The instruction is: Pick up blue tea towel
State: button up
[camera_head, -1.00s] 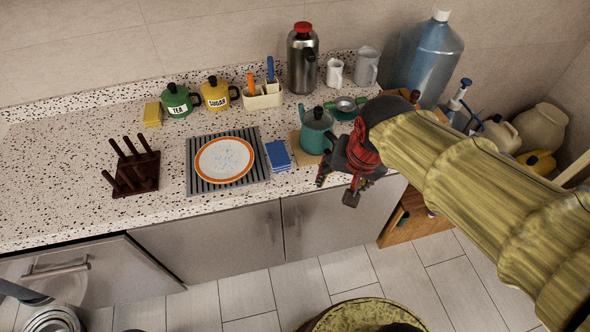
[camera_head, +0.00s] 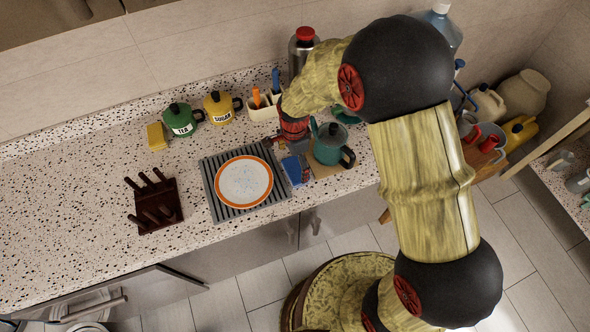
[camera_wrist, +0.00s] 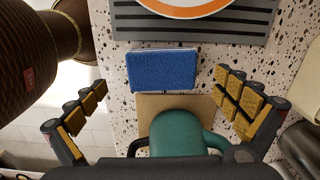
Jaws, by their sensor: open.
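The blue tea towel (camera_head: 292,171) lies folded flat on the speckled counter, between the striped drying mat and the teal teapot. It also shows whole in the wrist view (camera_wrist: 162,71), ahead of my gripper and between its spread fingers. My gripper (camera_head: 290,146) is over the counter just behind the towel in the head view, partly hidden by my own wrist. In the wrist view my gripper (camera_wrist: 161,82) is open, with nothing between its finger pads.
A teal teapot (camera_head: 328,147) on a brown board (camera_wrist: 147,103) stands close to the towel. A white plate with an orange rim (camera_head: 243,182) rests on the striped mat (camera_head: 211,172). A utensil holder (camera_head: 262,110) and flask (camera_head: 300,50) stand behind.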

aim_at(295, 168)
jog(key=f, duration=0.5)
jog(key=shift+w+d+f, duration=0.1)
jog(key=shift+w+f, duration=0.05)
jog(key=shift+w, duration=0.05)
jog(key=c, duration=0.3)
jog(key=c, duration=0.8)
jog(key=shift+c, duration=0.2)
jog(key=shift+r, duration=0.7)
jog(key=s+a+r, duration=0.8)
jog(key=a+r, duration=0.3)
jog(key=shift+a+r, duration=0.2)
jog(key=shift+r, duration=0.15)
